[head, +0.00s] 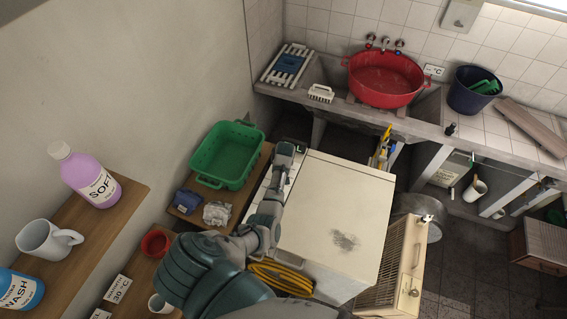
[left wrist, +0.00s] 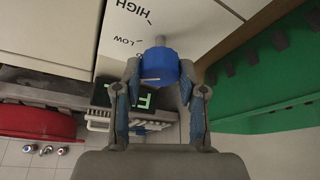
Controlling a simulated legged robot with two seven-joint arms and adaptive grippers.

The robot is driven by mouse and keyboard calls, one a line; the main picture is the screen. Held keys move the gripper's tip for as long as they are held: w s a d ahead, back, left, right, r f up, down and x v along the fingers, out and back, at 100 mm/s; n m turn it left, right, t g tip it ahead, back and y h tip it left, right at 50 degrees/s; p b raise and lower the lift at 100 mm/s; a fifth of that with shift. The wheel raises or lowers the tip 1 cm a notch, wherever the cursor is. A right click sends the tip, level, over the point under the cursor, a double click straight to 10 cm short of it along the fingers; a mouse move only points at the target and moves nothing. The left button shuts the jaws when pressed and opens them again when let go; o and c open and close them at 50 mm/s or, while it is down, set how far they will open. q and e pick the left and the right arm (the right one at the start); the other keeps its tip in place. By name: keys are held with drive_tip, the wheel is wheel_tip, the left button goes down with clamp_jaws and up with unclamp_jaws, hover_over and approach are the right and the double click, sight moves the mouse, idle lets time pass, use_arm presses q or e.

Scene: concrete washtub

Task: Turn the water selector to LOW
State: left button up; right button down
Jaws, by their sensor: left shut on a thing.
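The water selector is a blue knob (left wrist: 160,66) on a grey shaft, in the left wrist view. It stands out from a white panel (left wrist: 165,22) printed HIGH and LOW, with LOW just left of the shaft. A short white line shows on the knob; I cannot tell which setting it marks. My left gripper (left wrist: 160,76) is shut on the knob, one finger at each side. In the head view my left gripper (head: 284,155) is at the left edge of the white machine (head: 335,220), and the knob is hidden. My right gripper is not in view.
A wooden shelf (head: 130,200) holds a purple bottle (head: 92,178) and mug (head: 47,240). A red tub (head: 385,78) sits on the concrete counter behind.

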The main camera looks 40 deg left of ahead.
use_arm(q)
drive_tip(key=shift+w+a+r, duration=0.15)
drive_tip(key=shift+w+r, duration=0.05)
drive_tip(key=shift+r, duration=0.05)
drive_tip(key=o, duration=1.1)
drive_tip(key=shift+f, duration=0.25)
drive_tip(key=v, duration=1.1)
drive_tip(key=shift+s+r, duration=0.15)
drive_tip(key=shift+r, duration=0.2)
